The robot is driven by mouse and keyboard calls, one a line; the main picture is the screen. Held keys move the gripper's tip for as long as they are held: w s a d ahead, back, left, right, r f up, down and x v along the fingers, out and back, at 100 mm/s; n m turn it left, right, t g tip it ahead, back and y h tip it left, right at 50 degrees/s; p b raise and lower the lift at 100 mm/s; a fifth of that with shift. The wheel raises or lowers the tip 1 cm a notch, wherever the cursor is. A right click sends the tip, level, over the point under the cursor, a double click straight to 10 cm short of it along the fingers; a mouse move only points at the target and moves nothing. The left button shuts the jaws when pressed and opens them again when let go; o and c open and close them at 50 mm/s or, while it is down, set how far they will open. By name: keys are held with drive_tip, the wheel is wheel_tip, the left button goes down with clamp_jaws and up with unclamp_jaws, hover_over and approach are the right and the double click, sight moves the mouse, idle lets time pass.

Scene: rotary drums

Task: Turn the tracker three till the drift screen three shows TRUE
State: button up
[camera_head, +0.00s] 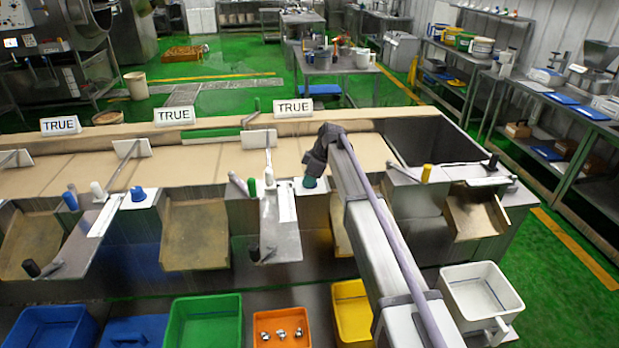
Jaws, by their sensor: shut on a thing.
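My arm reaches from the lower right to a small dark teal knob (309,183) on a white plate, which I take to be tracker three, though no label is legible. My gripper (310,175) is down over the knob's top and shut on it. The jaws and the knob's upper part are mostly hidden by my wrist. Three white screens stand along the back ledge: a left screen (60,125), a middle screen (174,115) and a right screen (294,107). Each reads TRUE. The right screen stands nearest behind my gripper.
A similar blue knob (138,194) sits further left. Several levers with coloured grips stand close by, including a green-gripped lever (252,187) and a yellow-gripped lever (427,173). Coloured bins, such as a green bin (204,320) and a white bin (481,301), stand in front.

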drive_tip(key=o, duration=0.9)
drive_tip(key=p+v, duration=1)
drive_tip(key=shift+d+r, duration=0.1)
drive_tip(key=shift+r, duration=0.3)
